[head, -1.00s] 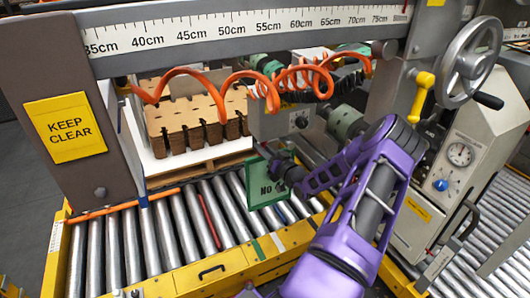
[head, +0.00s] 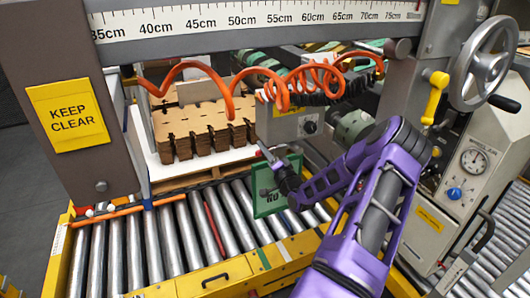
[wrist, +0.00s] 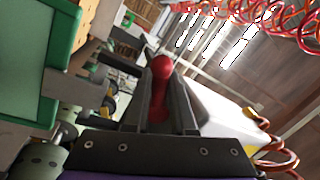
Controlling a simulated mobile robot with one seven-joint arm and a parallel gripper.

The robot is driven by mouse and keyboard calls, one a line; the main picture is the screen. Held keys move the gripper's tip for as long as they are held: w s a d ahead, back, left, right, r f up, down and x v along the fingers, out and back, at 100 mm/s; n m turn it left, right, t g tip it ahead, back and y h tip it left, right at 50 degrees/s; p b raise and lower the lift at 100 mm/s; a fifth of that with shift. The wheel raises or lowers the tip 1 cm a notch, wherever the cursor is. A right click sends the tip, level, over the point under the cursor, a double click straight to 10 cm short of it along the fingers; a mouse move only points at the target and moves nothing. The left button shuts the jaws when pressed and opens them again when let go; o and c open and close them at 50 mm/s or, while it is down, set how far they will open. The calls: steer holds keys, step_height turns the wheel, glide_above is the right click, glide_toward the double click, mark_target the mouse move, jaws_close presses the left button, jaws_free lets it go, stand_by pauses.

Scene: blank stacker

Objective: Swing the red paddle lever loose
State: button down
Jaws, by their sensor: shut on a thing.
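The red paddle lever (wrist: 161,70) shows in the wrist view as a rounded red knob with a red shaft between my fingers. My gripper (wrist: 162,95) is shut on it, with one dark finger on each side. In the head view my gripper (head: 265,153) reaches over the rollers beside the green sign (head: 290,205), its fingers pointing up and left. I cannot make out the red lever in the head view; its mount is hidden or too small to tell.
A green-edged panel (wrist: 70,35) is close at the left in the wrist view. An orange coiled hose (head: 240,85) hangs above my gripper. Stacked brown blanks (head: 205,115) stand behind the rollers (head: 150,245). The handwheel (head: 482,65) is at the right.

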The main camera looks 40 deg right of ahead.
steer(key=shift+a+r+m, duration=0.1)
steer(key=shift+m, duration=0.2)
steer(key=c, duration=0.8)
jaws_free()
steer(key=shift+o, duration=0.2)
